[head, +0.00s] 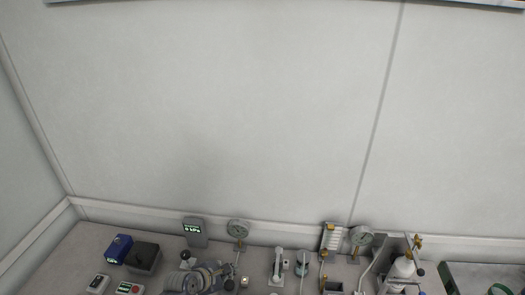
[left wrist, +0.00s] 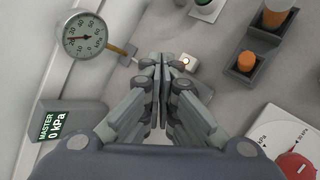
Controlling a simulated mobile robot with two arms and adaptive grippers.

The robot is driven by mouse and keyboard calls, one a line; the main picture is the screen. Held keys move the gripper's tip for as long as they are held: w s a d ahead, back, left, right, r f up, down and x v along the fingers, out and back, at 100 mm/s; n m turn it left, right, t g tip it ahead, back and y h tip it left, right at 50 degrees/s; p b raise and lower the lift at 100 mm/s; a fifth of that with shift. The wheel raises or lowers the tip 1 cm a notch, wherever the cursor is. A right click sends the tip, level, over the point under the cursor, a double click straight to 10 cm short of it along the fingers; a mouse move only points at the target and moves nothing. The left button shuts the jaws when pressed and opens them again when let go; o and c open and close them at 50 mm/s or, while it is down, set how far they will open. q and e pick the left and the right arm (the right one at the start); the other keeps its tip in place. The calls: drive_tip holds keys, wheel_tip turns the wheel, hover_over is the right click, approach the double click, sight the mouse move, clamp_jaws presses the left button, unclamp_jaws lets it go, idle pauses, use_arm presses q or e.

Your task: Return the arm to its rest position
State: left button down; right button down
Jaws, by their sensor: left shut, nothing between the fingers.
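My left gripper (left wrist: 162,68) shows large in the left wrist view, its fingers together with nothing between them. In the head view the left gripper (head: 222,278) is low in the picture, over the bench in front of the dial gauge (head: 238,229). The gauge (left wrist: 88,36) is up and left of the fingertips in the left wrist view. A small block with a white button (left wrist: 184,62) is just right of the tips. I cannot tell whether the tips touch anything. My right gripper is in neither view.
A grey display reading 0 kPa (head: 194,231) stands left of the gauge. A blue handheld device (head: 118,247) and a dark box (head: 143,257) lie further left. The wall (head: 200,120) behind is bare.

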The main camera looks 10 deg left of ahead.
use_arm(q)
drive_tip(key=s+a+r+m+g+y, duration=0.15)
drive_tip(key=s+r+m, duration=0.25)
drive_tip(key=s+m, duration=0.55)
drive_tip(key=s+a+r+m+g+y, duration=0.1)
drive_tip(key=s+r+m+g, duration=0.15)
drive_tip(key=s+m, duration=0.65)
drive_tip(key=s+a+r+m+g+y, duration=0.15)
drive_tip(key=s+r+m, duration=0.3)
drive_tip(key=s, duration=0.85)
wheel_tip(320, 180, down, 32)
drive_tip(key=s+b, duration=0.1)
drive_tip(key=b, duration=0.6)
drive_tip(key=s+a+f+g+b, duration=0.1)
drive_tip(key=s+f+b, duration=0.2)
drive_tip(key=s+f, duration=0.6)
drive_tip(key=s+a+f+m+b, duration=0.1)
drive_tip(key=s+a+f+b, duration=0.1)
drive_tip(key=s+f, duration=0.6)
wheel_tip(320, 180, down, 6)
drive_tip(key=shift+s+f+g+b, duration=0.25)
drive_tip(key=shift+s+g+b, duration=0.1)
drive_tip(key=shift+b, duration=0.05)
